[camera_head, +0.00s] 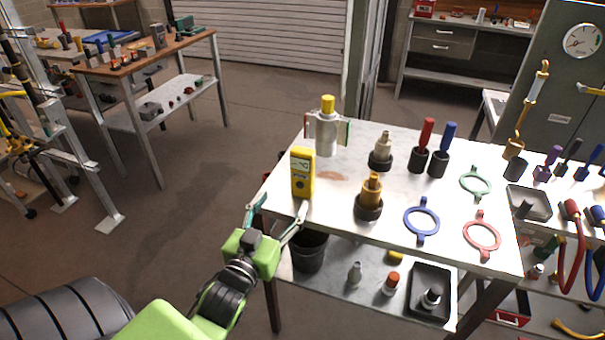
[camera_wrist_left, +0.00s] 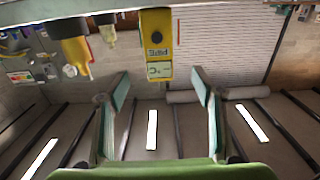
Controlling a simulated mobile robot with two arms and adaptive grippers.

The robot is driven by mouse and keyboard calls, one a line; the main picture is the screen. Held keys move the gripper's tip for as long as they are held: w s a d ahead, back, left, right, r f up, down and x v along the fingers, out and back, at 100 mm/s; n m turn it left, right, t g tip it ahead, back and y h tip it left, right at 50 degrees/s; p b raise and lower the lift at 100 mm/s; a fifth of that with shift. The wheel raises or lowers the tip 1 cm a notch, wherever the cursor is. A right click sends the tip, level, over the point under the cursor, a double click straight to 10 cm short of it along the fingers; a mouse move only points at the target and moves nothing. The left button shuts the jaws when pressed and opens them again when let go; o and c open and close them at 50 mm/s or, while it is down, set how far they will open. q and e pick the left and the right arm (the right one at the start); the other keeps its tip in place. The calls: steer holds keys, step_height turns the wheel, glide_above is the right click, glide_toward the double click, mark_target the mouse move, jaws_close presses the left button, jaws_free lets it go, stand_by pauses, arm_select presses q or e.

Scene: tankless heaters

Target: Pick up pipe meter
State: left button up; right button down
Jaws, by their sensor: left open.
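The pipe meter (camera_head: 302,172) is a yellow handheld device with a dark dial. It stands upright at the near left edge of the metal table (camera_head: 335,205). In the left wrist view the pipe meter (camera_wrist_left: 157,45) appears upside down, with "PIPE" and "°C" labels, just beyond and between the fingertips. My left gripper (camera_head: 279,212) is open and empty, in front of the table edge and slightly below the meter. Its two spread fingers (camera_wrist_left: 161,90) do not touch the meter. My right gripper is not in view.
A silver canister with a yellow cap (camera_head: 327,130) stands behind the meter. A brass fitting in a dark base (camera_head: 370,197) is to its right. Blue (camera_head: 421,221), red and green rings lie further right. A lower shelf (camera_head: 330,283) holds a dark bucket (camera_head: 309,250).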

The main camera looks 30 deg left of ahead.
mark_target(300, 172)
arm_select(q)
steer(key=x, duration=0.5)
steer(key=p+x, duration=0.1)
steer(key=x, duration=0.2)
steer(key=shift+r, duration=0.3)
steer(key=shift+w+a, duration=0.1)
steer(key=shift+w, duration=0.3)
steer(key=p+x, duration=0.1)
steer(key=x, duration=0.4)
steer(key=shift+f, duration=0.1)
steer(key=shift+s, duration=0.1)
steer(key=c, duration=1.4)
steer(key=shift+c, duration=0.5)
steer(key=shift+r, duration=0.2)
